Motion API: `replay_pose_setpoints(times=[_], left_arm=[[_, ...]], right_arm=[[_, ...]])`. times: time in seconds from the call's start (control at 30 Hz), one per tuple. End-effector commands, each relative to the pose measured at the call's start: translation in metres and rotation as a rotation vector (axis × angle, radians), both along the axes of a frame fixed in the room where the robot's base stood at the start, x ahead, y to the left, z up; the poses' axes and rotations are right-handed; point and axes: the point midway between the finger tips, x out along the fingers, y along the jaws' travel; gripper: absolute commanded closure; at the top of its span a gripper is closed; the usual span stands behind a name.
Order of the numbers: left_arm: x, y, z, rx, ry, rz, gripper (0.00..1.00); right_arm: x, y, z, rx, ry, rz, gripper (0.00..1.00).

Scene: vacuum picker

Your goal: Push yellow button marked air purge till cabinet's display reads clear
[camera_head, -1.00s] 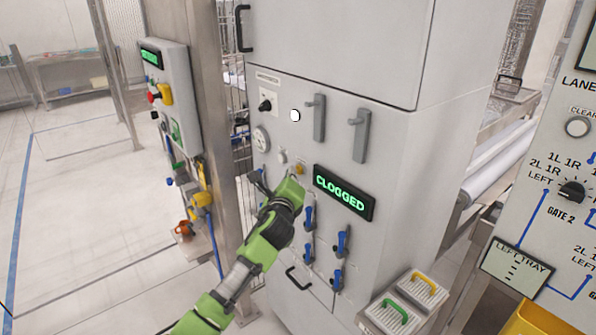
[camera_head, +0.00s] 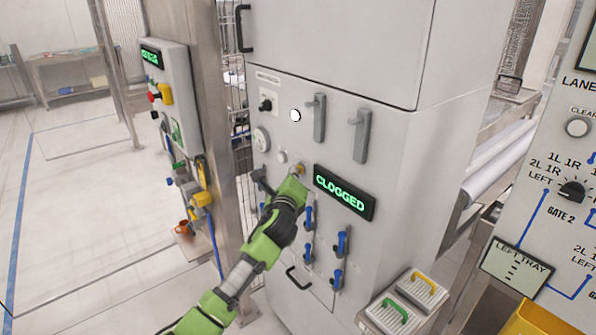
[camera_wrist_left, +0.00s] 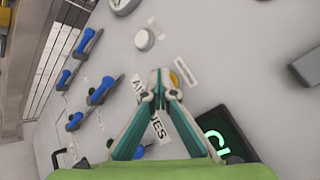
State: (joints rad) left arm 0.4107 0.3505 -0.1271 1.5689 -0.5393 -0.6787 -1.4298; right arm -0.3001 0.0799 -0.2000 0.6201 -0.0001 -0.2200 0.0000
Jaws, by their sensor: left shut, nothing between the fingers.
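The grey cabinet (camera_head: 390,150) has a black display (camera_head: 344,193) that reads CLOGGED in green letters. Part of the display also shows in the left wrist view (camera_wrist_left: 224,132). The yellow button (camera_head: 301,167) is small and sits left of and above the display. In the left wrist view the yellow button (camera_wrist_left: 173,79) is partly hidden behind the fingertips, beside a white label (camera_wrist_left: 187,71). My left gripper (camera_wrist_left: 160,76) is shut and empty, its tips over or right beside the button. I cannot tell whether they touch it. My right gripper is not in view.
Several blue-handled valves (camera_head: 308,217) stick out below the button. A white round knob (camera_wrist_left: 144,39) and two grey levers (camera_head: 319,118) are on the same panel. Two filter-like blocks with green and yellow handles (camera_head: 397,316) lie at the cabinet's lower right.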

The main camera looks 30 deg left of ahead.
Motion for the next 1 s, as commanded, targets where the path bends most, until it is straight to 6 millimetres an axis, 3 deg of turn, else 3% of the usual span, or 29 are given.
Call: replay_pose_setpoints(times=[0.73, 1.0], left_arm=[[-0.016, 0.006, 0.0, 0.001, 0.0, 0.0, 1.0], [-0.039, 0.016, 0.002, 0.002, 0.002, 0.0, 1.0]], right_arm=[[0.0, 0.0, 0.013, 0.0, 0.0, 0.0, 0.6], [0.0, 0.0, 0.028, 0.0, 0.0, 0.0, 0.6]])
